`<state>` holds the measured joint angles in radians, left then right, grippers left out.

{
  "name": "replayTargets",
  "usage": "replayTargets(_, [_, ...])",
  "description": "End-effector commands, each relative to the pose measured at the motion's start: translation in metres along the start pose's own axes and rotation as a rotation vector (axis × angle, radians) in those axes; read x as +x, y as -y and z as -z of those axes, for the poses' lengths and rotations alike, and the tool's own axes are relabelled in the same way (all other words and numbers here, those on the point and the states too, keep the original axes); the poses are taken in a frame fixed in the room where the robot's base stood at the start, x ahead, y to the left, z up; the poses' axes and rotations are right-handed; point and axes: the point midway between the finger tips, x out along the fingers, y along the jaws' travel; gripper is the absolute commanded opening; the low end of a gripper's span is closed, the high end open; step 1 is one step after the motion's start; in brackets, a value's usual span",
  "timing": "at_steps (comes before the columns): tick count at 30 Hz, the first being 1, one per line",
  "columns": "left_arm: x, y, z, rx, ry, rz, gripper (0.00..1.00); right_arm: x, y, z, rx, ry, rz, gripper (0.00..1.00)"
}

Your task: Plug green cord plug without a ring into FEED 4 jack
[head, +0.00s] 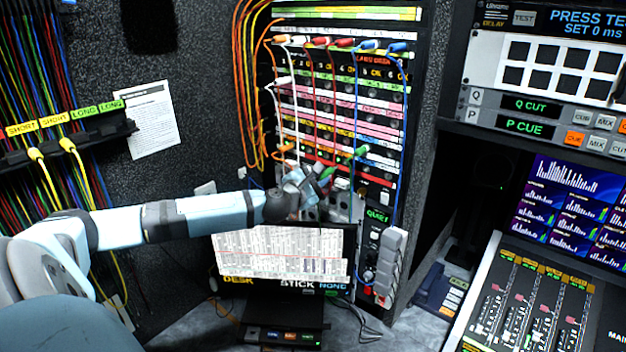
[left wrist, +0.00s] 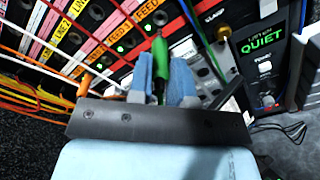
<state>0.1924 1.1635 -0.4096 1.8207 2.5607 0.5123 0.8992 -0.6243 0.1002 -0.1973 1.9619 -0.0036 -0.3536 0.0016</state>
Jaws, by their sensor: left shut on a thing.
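My left gripper (head: 312,186) reaches the lower part of the patch bay (head: 340,110). In the left wrist view its fingers (left wrist: 166,82) are shut on a green plug (left wrist: 158,52), which points toward the jack rows. Rings on the plugs are too small to make out.
Orange, white, red and blue cords hang across the jack rows from a top row of plugs, such as a blue one (head: 397,47). A monitor (head: 283,255) stands below the arm. A QUIET panel (head: 377,215) is at the right.

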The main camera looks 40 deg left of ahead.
Motion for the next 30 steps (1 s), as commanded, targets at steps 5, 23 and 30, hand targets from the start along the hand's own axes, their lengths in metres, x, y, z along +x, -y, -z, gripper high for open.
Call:
replayTargets(5, [0.013,0.000,-0.001,-0.001,0.002,-0.001,0.00,0.001,0.000,-0.003,-0.001,0.004,0.000,0.54])
replayTargets(23, [0.021,0.001,-0.001,0.000,0.001,0.001,0.00,0.000,0.002,0.003,-0.009,-0.006,0.007,0.54])
replayTargets(30, [0.021,0.001,-0.001,0.000,0.001,0.001,0.00,0.000,0.001,0.002,-0.009,-0.005,0.006,0.54])
